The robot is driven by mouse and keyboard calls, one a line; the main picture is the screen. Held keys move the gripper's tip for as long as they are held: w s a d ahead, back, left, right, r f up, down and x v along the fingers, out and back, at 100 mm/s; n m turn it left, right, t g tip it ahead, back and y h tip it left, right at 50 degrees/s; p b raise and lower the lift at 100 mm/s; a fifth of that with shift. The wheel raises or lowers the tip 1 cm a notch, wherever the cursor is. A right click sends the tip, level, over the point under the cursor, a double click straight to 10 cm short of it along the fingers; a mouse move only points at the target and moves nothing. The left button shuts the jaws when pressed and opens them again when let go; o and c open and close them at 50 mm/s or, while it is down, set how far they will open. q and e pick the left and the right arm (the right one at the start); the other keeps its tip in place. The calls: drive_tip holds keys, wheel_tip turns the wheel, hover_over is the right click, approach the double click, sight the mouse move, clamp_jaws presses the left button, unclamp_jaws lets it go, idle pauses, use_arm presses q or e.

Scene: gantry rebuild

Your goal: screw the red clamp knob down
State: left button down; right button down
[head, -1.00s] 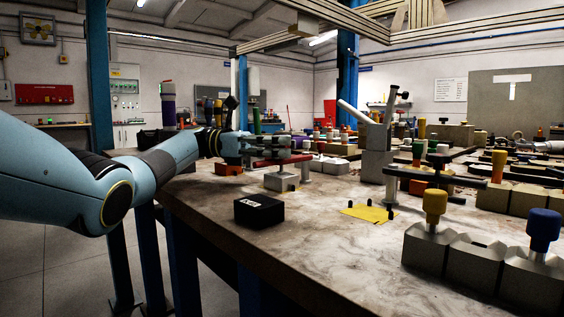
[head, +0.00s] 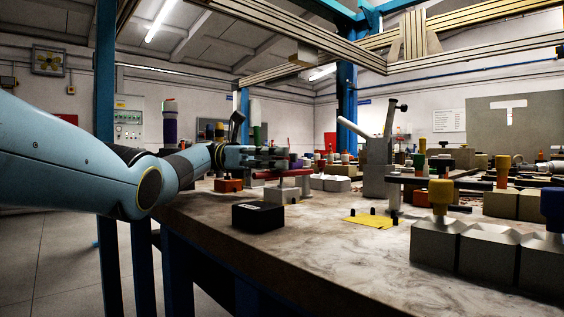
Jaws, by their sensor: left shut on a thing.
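My left gripper (head: 275,156) is at the far left part of the bench, just above a red clamp bar (head: 281,174). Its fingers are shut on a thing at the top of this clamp. That thing is small, dark and mostly hidden by the fingers; it sits where the red clamp knob would be, but its colour is hard to make out. The red bar lies level over a grey block (head: 281,195) on the bench. My right gripper is not in view.
A black box (head: 258,217) stands on the bench (head: 330,255) in front of the clamp. A yellow sheet (head: 370,221) with dark pegs lies to the right. A grey post with a lever (head: 376,160) rises behind it. Grey blocks with a yellow knob (head: 441,193) stand at front right.

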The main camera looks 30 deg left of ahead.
use_arm(q)
drive_tip(key=shift+r, duration=0.15)
drive_tip(key=c, duration=1)
unclamp_jaws()
drive_tip(key=shift+o, duration=0.2)
wheel_tip(320, 180, up, 10)
drive_tip(key=shift+f, duration=0.1)
